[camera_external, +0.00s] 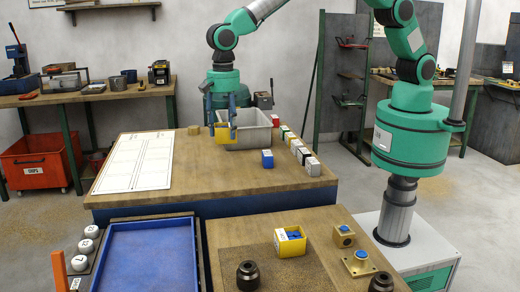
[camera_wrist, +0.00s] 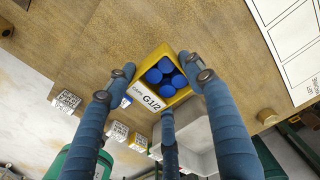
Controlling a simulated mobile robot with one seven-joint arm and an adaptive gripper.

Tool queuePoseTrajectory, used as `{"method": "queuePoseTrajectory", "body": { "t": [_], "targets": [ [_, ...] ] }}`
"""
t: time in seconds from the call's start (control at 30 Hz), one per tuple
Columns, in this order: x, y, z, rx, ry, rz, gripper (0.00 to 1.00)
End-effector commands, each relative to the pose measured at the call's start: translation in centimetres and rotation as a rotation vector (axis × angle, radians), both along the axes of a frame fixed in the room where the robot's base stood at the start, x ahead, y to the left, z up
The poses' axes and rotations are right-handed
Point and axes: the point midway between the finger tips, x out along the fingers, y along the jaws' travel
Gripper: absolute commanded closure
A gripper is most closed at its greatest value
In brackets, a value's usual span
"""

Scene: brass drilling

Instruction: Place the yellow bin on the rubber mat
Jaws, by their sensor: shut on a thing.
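My gripper (camera_external: 227,105) is shut on a yellow bin (camera_external: 225,136), over the far part of the large wooden table. In the wrist view the yellow bin (camera_wrist: 146,102) sits between my blue fingers (camera_wrist: 165,85). It carries a white G1/2 label and holds several blue round parts. I cannot tell whether its base touches the table. A second yellow bin (camera_external: 290,243) with blue parts stands on the front bench, by the far edge of a dark speckled patch (camera_external: 290,272) that looks like the rubber mat.
A grey bin (camera_external: 258,138) stands close right of the held bin. Several small labelled blocks (camera_external: 297,146) line the table's right side. A white sheet (camera_external: 138,163) lies left. The front bench holds black chucks (camera_external: 248,275) and brass blocks (camera_external: 360,263). A blue tray (camera_external: 150,255) is front left.

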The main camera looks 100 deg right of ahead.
Motion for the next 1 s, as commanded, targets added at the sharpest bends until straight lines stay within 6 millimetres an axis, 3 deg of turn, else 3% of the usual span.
{"method": "queuePoseTrajectory", "body": {
  "t": [0.17, 0.37, 0.67, 1.0],
  "targets": [
    [0.1, 1.2, -0.1, 0.0, 0.0, 0.031, 0.75],
    [0.2, 5.3, -0.6, 0.0, 0.0, 0.138, 0.75],
    [-0.5, 16.4, -2.1, 0.0, 0.0, 0.427, 0.75],
    [-3.7, 29.9, -4.3, 0.0, 0.0, 0.783, 0.75]
  ]
}}
